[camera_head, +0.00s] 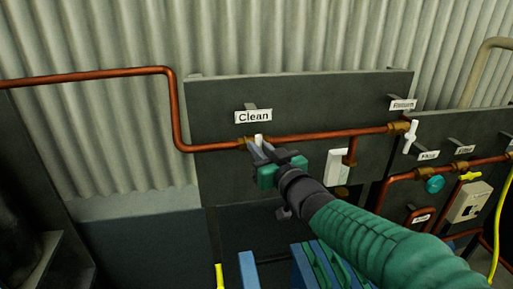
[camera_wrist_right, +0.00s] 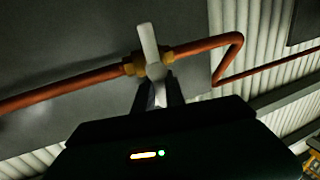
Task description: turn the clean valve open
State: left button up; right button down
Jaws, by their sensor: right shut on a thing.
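The clean valve is a brass fitting on a copper pipe with a white handle (camera_head: 258,140), just below the "Clean" sign (camera_head: 253,116) in the head view. My right gripper (camera_head: 258,148) reaches it from the lower right and is shut on the white handle. In the right wrist view the white handle (camera_wrist_right: 149,45) stands across the pipe, with the brass fitting (camera_wrist_right: 134,65) behind it. My right gripper's fingers (camera_wrist_right: 156,95) close on the handle's lower part. My left gripper is not in view.
The copper pipe (camera_head: 330,137) runs across the dark panel (camera_head: 215,100). A white-handled valve (camera_head: 411,136) sits under the "Return" sign (camera_head: 403,104). Further right are a teal knob (camera_head: 435,184), a yellow handle (camera_head: 470,176) and a switch box (camera_head: 470,203). Blue machinery (camera_head: 303,265) stands below.

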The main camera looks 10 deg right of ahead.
jog(key=shift+d, duration=0.2)
jog(key=shift+a+n, duration=0.45)
jog(key=shift+n, duration=0.25)
jog(key=shift+a+n+b, duration=0.1)
jog(key=shift+n+b, duration=0.25)
jog(key=shift+n, duration=0.05)
jog(key=shift+f+n+g+b, duration=0.1)
jog(key=shift+n+g+b, duration=0.4)
jog(key=shift+n, duration=0.6)
jog(key=n+h+b, duration=0.1)
jog(key=n+b, duration=0.1)
jog(key=a+f+n+h+b, duration=0.1)
jog(key=n+b, duration=0.1)
jog(key=n, duration=0.1)
jog(key=n+g+b, duration=0.1)
jog(key=n+b, duration=0.1)
jog(key=shift+a+f+h, duration=0.25)
jog(key=shift+h, duration=0.15)
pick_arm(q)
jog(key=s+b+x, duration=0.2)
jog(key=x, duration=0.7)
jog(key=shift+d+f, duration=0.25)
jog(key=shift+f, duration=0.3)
pick_arm(e)
jog(key=n, duration=0.1)
jog(key=n+h, duration=0.1)
jog(key=n, duration=0.1)
jog(key=shift+f+n+h, duration=0.3)
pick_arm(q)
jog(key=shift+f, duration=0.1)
